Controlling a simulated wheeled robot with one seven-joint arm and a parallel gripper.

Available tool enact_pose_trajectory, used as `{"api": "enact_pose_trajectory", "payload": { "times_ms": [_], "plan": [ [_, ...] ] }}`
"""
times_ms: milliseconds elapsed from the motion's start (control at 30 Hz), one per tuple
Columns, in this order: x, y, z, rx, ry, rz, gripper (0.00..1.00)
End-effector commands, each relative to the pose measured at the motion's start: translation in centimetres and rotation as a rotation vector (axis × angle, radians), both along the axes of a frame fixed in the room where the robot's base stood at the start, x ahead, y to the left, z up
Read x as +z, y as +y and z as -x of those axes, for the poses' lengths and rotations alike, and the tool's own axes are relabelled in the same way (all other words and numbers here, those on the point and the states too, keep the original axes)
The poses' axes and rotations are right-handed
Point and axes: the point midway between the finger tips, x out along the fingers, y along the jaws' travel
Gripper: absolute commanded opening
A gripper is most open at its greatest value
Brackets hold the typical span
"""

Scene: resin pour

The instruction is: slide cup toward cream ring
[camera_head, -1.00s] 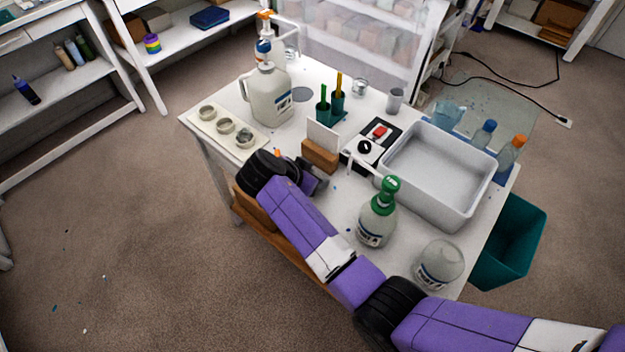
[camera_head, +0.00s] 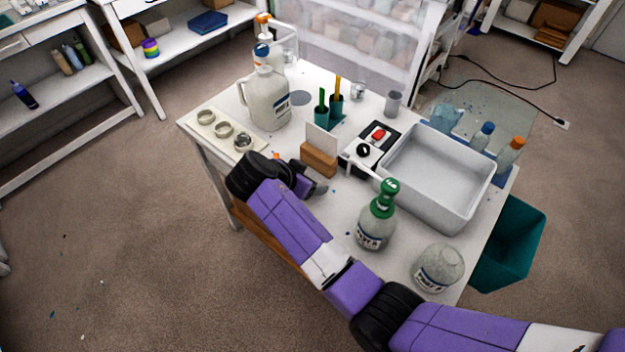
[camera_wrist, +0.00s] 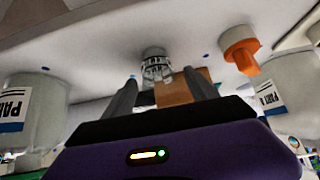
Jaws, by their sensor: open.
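In the wrist view a clear ribbed cup (camera_wrist: 157,66) stands on the white table, ahead of my gripper and roughly in line with the gap between its fingers. My gripper (camera_wrist: 165,93) is open, and nothing is seen held in it. The cup cannot be picked out surely in the head view, where my arm covers that part of the table. In the head view my gripper (camera_head: 312,188) is low over the left front of the table. Several cream rings, one of them a middle ring (camera_head: 224,130), sit on a cream tray at the table's left corner.
A wooden block with a white card (camera_head: 319,160) stands just beyond my gripper. A large jug (camera_head: 268,100) is behind it. A green-capped bottle (camera_head: 376,222) and a round bottle (camera_head: 437,267) stand to the right.

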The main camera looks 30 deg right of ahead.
Motion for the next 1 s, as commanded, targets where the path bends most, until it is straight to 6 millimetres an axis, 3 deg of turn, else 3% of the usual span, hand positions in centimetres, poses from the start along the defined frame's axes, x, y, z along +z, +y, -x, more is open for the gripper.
{"api": "enact_pose_trajectory", "payload": {
  "times_ms": [200,400,1000],
  "plan": [
    [2.7,2.4,0.6,0.003,-0.003,0.000,0.67],
    [4.0,3.4,1.0,0.001,-0.001,0.001,0.67],
    [4.1,3.5,1.1,0.001,-0.001,0.000,0.67]
  ]
}}
